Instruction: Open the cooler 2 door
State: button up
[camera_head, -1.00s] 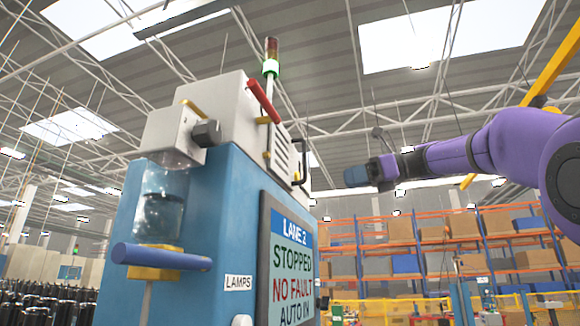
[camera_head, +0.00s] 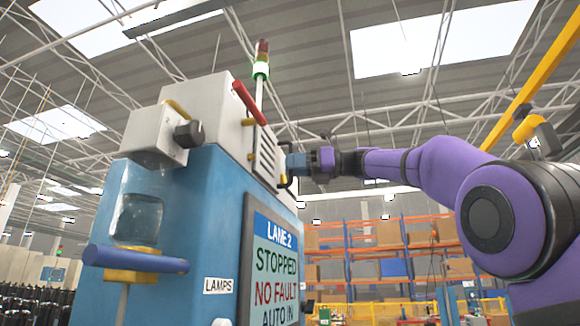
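A white housing (camera_head: 221,105) stands on top of the blue machine. Its side carries a slatted panel (camera_head: 264,156), seen at a steep angle; I read no cooler label on it. A dark bar handle (camera_head: 289,187) shows at the panel's right edge, partly behind my gripper. My gripper (camera_head: 291,163) is at the end of the purple arm, pointing left, beside the right edge of the panel and by the handle's upper end. Its fingers are small and overlap the handle. I cannot tell whether it touches or grips the handle.
A red lever (camera_head: 249,103) and a lit lamp stack (camera_head: 261,68) rise near the panel. A lane 2 screen (camera_head: 272,262) sits below it. A clear bowl (camera_head: 137,218) and blue bar (camera_head: 135,258) are at left. Orange racks (camera_head: 350,236) stand far behind.

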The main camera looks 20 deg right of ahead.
jog(key=shift+w+a, duration=0.3)
jog(key=shift+a, duration=0.3)
grip_shut()
jog(key=shift+s, duration=0.1)
